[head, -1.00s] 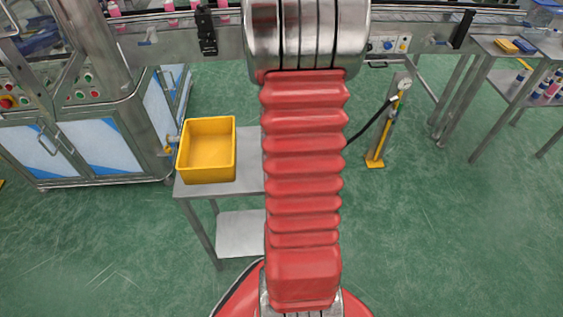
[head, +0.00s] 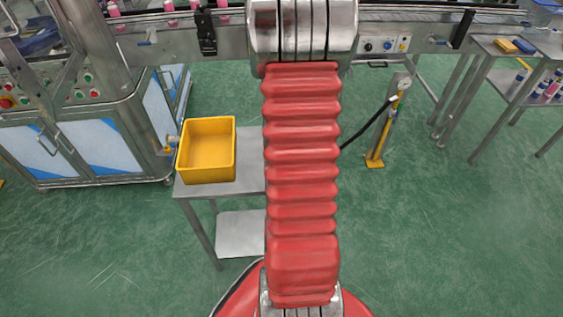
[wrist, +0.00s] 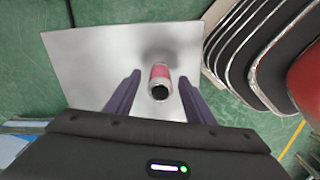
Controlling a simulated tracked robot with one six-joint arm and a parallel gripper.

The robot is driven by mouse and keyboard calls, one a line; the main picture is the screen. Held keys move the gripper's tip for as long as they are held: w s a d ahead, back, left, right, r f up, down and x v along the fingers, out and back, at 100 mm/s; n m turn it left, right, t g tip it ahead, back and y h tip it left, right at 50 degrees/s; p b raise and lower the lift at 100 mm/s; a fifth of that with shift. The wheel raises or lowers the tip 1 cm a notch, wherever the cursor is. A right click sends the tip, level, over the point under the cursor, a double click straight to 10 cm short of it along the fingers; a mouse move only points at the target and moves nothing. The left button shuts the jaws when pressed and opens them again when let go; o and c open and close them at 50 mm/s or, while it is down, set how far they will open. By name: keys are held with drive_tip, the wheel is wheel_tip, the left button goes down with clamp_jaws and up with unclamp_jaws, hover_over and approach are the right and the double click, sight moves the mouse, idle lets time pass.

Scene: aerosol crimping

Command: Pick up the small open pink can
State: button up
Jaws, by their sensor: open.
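The small open pink can (wrist: 160,72) shows in the wrist view, pink with pale metal and a dark open mouth facing the camera. It is on or above a grey metal surface (wrist: 90,60); I cannot tell if it stands upright. My gripper (wrist: 160,98) is open, with one dark purple finger on each side of the can's line and a gap to each side. The can's far part lies beyond the fingertips. In the head view my arm hides the can and the gripper.
A yellow bin (head: 207,150) sits on a small metal table (head: 250,160) left of my arm. A conveyor line with several pink cans (head: 168,6) runs along the back. A steel cabinet (head: 90,135) stands at left, a yellow-based post (head: 385,130) at right.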

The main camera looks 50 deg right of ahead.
drive_tip(key=shift+c, duration=0.4)
drive_tip(key=c, duration=1.1)
drive_tip(key=shift+o, duration=0.2)
wheel_tip(320, 180, up, 10)
drive_tip(key=shift+r, duration=0.1)
drive_tip(key=shift+s, duration=0.1)
idle(0.4)
